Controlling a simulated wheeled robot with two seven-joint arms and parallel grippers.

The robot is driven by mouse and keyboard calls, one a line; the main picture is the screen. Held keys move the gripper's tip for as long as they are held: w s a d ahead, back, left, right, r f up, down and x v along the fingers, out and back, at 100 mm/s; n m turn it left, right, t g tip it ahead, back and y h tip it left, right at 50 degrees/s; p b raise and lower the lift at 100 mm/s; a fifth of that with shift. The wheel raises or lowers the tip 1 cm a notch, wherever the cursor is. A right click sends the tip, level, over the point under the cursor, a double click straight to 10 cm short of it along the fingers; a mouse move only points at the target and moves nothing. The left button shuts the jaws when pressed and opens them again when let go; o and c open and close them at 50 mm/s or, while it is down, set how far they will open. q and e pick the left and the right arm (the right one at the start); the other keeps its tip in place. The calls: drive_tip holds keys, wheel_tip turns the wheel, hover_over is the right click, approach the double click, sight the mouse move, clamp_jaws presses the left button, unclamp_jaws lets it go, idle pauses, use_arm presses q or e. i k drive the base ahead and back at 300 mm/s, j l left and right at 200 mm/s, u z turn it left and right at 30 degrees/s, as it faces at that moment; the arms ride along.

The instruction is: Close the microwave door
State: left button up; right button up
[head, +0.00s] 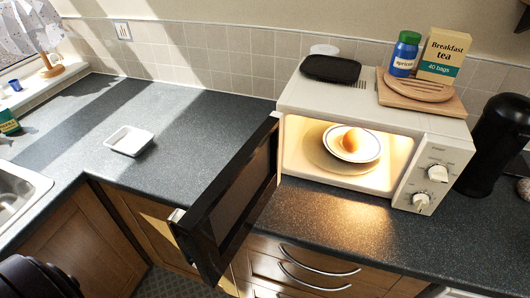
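The cream microwave (433,168) stands on the dark counter right of centre, its two knobs on the right of its front. Its black door (232,205) is hinged on the left and stands wide open, swung out over the counter's front edge. A small pale piece shows at the door's free edge. The lit cavity holds a white plate (343,155) with a round orange-brown item (355,139) on it. Neither gripper shows in the head view, and I see nothing touching the door.
On the microwave are a black tray (330,68), a wooden board (417,92), a blue jar (404,55) and a tea box (440,55). A black cylinder (496,140) stands to its right. A white dish (129,140) sits on otherwise clear counter left of the door.

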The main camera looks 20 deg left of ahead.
sight(209, 235)
drive_tip(key=j+z, duration=0.3)
drive_tip(key=j, duration=0.4)
drive_tip(key=j+z, duration=0.25)
drive_tip(key=j, duration=0.4)
drive_tip(key=k+j+z, duration=0.1)
drive_tip(key=j+z, duration=0.2)
drive_tip(key=j, duration=0.4)
